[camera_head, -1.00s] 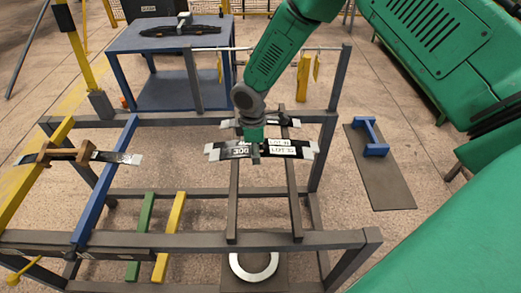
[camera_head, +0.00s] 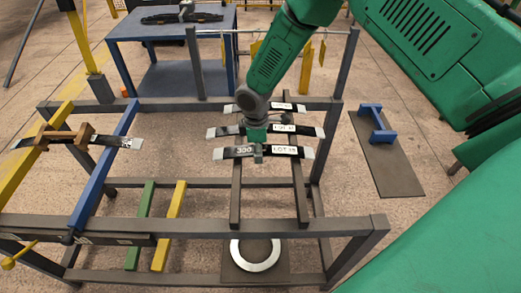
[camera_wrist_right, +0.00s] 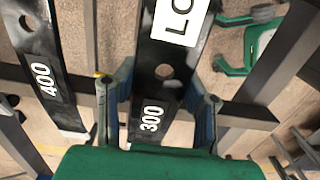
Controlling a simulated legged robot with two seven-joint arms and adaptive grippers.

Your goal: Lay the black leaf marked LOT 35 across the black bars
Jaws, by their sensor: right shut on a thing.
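My right gripper (camera_head: 258,150) is shut on a black leaf (camera_head: 285,151) with pale ends. The leaf bears "300" and a white LOT label whose number is too small to read surely. It spans both black bars, the left one (camera_head: 235,195) and the right one (camera_head: 301,195); I cannot tell whether it touches them. In the right wrist view the fingers (camera_wrist_right: 157,112) flank the leaf (camera_wrist_right: 168,50) near the 300 mark. A leaf marked 400 (camera_wrist_right: 48,75) lies beside it. My left gripper is not in view.
Two similar leaves lie behind the held one, a middle leaf (camera_head: 305,130) and a far leaf (camera_head: 290,106). Another leaf with a brown block (camera_head: 70,137) lies across yellow and blue bars. A blue table (camera_head: 170,38) stands behind. The bars are bare toward the front.

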